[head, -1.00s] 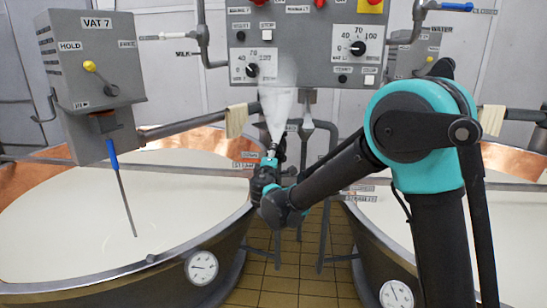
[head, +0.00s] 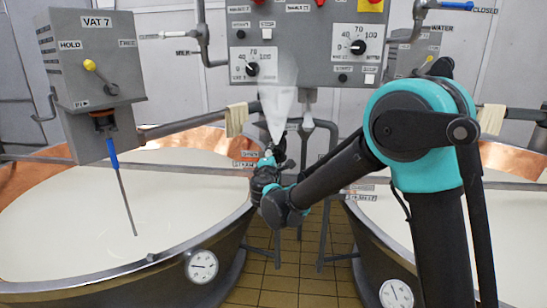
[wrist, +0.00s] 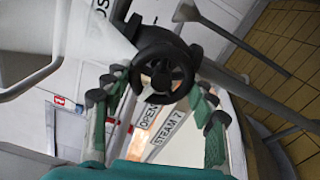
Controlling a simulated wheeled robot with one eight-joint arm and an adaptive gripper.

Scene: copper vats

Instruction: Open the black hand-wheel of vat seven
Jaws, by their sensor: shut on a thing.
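The black hand-wheel (wrist: 163,70) sits in the upper middle of the wrist view, between the two teal fingers of my gripper (wrist: 160,93). The gripper is shut on it. Labels reading OPEN (wrist: 151,117) and STEAM 7 (wrist: 168,132) show behind the wheel. In the head view my gripper (head: 272,163) is at the right rim of vat seven (head: 130,215), below a white steam plume (head: 278,95). The wheel is hard to make out there, and my arm comes in from the right.
The grey VAT 7 box (head: 92,60) hangs over the vat with a blue-handled rod (head: 113,153). A control panel (head: 305,50) stands behind the gripper. Pipes run close by. A second vat (head: 385,235) is at right, with tiled floor (head: 285,270) between.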

